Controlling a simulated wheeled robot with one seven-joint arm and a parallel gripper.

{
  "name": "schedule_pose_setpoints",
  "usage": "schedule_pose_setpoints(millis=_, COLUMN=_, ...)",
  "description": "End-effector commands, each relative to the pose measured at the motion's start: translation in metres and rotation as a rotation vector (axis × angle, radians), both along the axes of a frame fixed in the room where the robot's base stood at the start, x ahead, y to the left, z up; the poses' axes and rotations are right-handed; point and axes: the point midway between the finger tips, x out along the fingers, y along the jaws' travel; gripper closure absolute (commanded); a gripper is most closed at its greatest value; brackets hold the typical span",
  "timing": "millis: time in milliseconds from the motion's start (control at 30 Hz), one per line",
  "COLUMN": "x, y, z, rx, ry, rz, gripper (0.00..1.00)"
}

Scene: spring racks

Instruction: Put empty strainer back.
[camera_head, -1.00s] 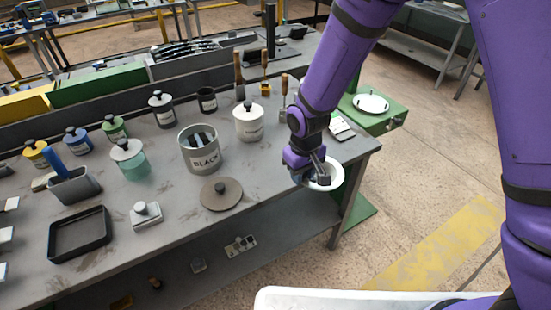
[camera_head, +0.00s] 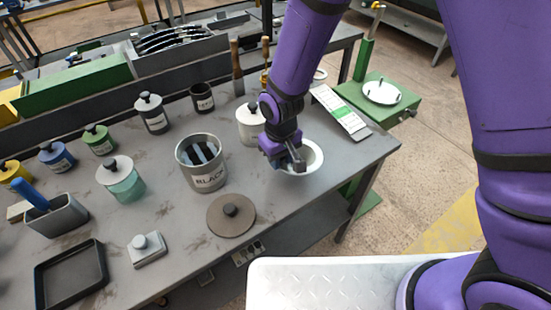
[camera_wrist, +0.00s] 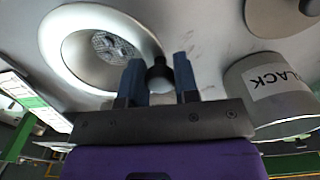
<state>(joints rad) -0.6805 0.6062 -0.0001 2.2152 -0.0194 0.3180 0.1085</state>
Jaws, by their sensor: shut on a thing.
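The strainer is a white round bowl (camera_head: 314,157) with a grey mesh bottom, and it also shows in the wrist view (camera_wrist: 72,65). My gripper (camera_head: 290,165) is at its left side. In the wrist view, my gripper's two blue-grey fingers (camera_wrist: 160,82) are shut on a dark knob beside the bowl's rim, which looks like the strainer's handle. The bowl is over the right part of the grey table (camera_head: 185,235); I cannot tell whether it touches the top.
An open grey can marked BLACK (camera_head: 207,178) and a round brown lid (camera_head: 231,215) are to the left. A white lidded jar (camera_head: 247,128) is close behind my gripper. A white and green card (camera_head: 340,112) lies behind right. A green stand with a white plate (camera_head: 381,93) is beyond.

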Motion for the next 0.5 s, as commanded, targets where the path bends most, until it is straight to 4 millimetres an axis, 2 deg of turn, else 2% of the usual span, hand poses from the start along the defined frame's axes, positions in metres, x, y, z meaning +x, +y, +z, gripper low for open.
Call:
schedule_pose_setpoints(millis=100, x=-0.011, y=0.002, z=-0.022, rx=-0.005, ry=0.005, rz=0.005, gripper=0.98)
schedule_pose_setpoints(millis=200, x=-0.016, y=0.003, z=-0.033, rx=-0.002, ry=0.003, rz=0.005, gripper=0.98)
schedule_pose_setpoints(millis=500, x=-0.016, y=0.003, z=-0.035, rx=-0.002, ry=0.003, rz=0.004, gripper=0.98)
